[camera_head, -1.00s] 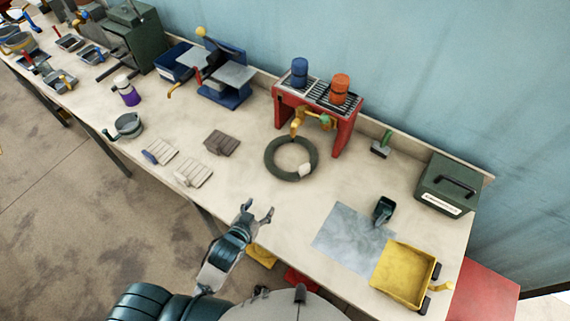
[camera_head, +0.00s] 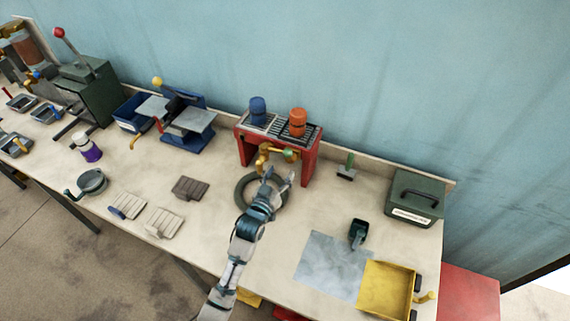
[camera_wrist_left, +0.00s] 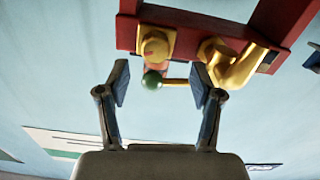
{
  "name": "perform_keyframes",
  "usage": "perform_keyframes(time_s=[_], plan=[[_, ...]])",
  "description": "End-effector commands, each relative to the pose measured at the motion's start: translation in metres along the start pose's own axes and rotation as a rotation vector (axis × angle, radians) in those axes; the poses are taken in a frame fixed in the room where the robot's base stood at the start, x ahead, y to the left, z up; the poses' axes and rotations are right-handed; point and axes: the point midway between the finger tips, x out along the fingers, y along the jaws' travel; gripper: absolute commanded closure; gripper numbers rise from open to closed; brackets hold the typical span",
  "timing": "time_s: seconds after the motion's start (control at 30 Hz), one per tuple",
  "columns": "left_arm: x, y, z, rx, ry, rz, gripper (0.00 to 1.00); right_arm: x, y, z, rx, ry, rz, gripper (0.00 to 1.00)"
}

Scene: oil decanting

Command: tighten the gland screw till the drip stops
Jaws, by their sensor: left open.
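A red stand (camera_head: 245,148) holds brass valve fittings (camera_head: 263,158) under its top, with a green knob (camera_head: 289,154). My left gripper (camera_head: 279,178) is open just in front of and below them, over the dark ring on the bench. In the left wrist view the open fingers (camera_wrist_left: 161,84) point up at the stand (camera_wrist_left: 200,35). A round brass fitting (camera_wrist_left: 155,45) shows just beyond the fingertips, with a curved brass pipe (camera_wrist_left: 235,68) to its right. The green ball (camera_wrist_left: 152,81) on a brass rod appears between the fingertips. I cannot tell which part is the gland screw, and no drip shows.
A blue canister (camera_head: 257,108) and an orange one (camera_head: 297,122) stand on the stand's grate. The dark ring (camera_head: 243,192) lies below, partly hidden by my arm. A green-handled tool (camera_head: 347,167), green box (camera_head: 416,197) and yellow tray (camera_head: 386,288) are to the right.

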Motion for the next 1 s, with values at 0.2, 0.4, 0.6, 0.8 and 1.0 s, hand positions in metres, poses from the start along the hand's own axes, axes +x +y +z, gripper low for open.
perform_keyframes(time_s=[0.2, 0.4, 0.6, 0.8, 1.0], plan=[[0.035, 0.001, 0.000, 0.001, 0.000, 0.000, 0.34, -0.001, -0.007, -0.002, 0.003, 0.002, -0.008, 0.60], [0.044, 0.000, 0.000, 0.000, -0.001, 0.000, 0.34, -0.001, -0.004, -0.001, 0.002, 0.001, -0.005, 0.60], [0.044, -0.002, 0.000, -0.001, 0.000, 0.000, 0.34, -0.001, -0.001, 0.000, 0.000, 0.000, -0.001, 0.60], [0.044, 0.000, 0.000, 0.000, -0.001, 0.000, 0.77, -0.001, 0.000, 0.000, 0.000, 0.000, 0.000, 0.60], [0.045, -0.001, 0.001, 0.002, -0.002, -0.002, 0.94, -0.001, 0.000, 0.000, 0.000, -0.001, 0.000, 0.60]])
